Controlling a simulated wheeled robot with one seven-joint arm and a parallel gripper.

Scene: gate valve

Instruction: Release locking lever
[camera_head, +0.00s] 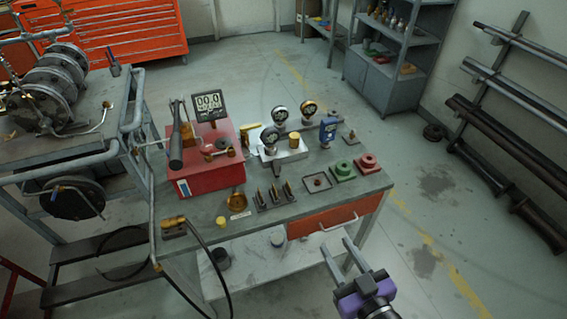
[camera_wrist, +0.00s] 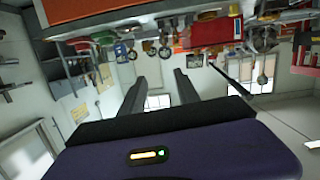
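My gripper (camera_head: 338,247) is in front of the workbench's right front side, clear of everything on the bench. Its two fingers are apart with nothing between them; they also show apart in the wrist view (camera_wrist: 160,78). A small yellow handle (camera_head: 251,135) is beside a metal gauge manifold (camera_head: 280,152). I cannot tell which part is the locking lever. The wrist view shows the red box (camera_wrist: 210,36) upside down and far off.
The workbench (camera_head: 230,232) also holds green (camera_head: 343,171) and red (camera_head: 368,162) flanged parts at its right end. A cable (camera_head: 212,255) hangs over the front edge. A pump-like machine (camera_head: 50,90) stands at left. The floor at right is mostly free.

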